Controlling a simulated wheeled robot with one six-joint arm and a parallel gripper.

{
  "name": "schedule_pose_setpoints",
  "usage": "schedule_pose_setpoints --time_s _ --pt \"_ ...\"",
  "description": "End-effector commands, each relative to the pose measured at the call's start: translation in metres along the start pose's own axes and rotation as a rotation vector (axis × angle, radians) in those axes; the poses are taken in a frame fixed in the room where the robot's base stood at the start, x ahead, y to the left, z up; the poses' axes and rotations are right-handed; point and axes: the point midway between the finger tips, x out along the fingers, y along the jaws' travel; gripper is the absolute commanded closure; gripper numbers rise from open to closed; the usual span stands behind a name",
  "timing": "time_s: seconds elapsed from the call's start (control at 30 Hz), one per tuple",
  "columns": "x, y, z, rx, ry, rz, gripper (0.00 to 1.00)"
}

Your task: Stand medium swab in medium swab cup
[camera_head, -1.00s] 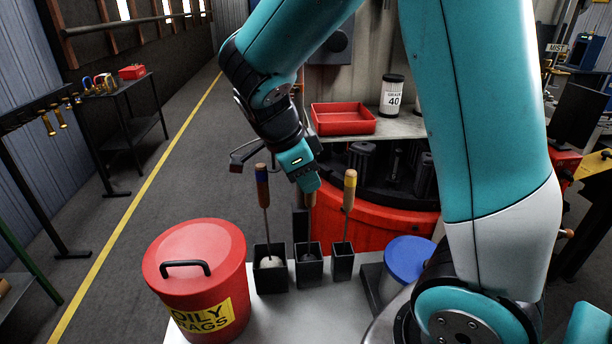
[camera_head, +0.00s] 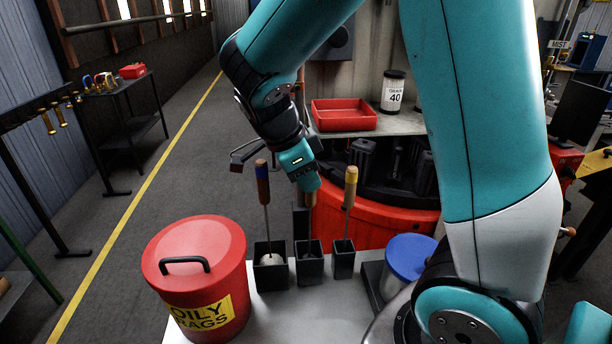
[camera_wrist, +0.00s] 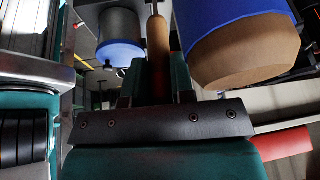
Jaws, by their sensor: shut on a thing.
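My gripper (camera_head: 307,205) is shut on the wooden handle of the medium swab (camera_wrist: 158,45), above the middle black cup. In the wrist view the handle lies between the fingers, with a thin shaft past it. The medium swab cup (camera_head: 310,264) appears to be the middle of three square black cups. In the head view the held swab's lower end is hidden or too dark to make out, so I cannot tell whether its head is inside the cup.
A blue-banded swab (camera_head: 263,185) stands in the left cup (camera_head: 271,277), and a yellow-banded swab (camera_head: 350,190) in the right cup (camera_head: 343,265). A red oily-rags bin (camera_head: 195,270) is at left, a blue-lidded can (camera_head: 410,248) at right. A red tray (camera_head: 344,116) lies behind.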

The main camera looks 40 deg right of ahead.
Motion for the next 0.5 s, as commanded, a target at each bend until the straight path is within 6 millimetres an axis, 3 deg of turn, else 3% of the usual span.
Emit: schedule_pose_setpoints --time_s 0.3,0.33,0.43,0.5 --pt "0.0047 0.0002 0.0022 0.000 0.000 0.000 1.00" --pt "0.0039 0.0002 0.0018 0.000 0.000 0.000 0.70" --pt "0.0037 0.0002 0.0017 0.000 0.000 0.000 0.47" --pt "0.0037 0.0002 0.0017 0.000 0.000 0.000 0.47"
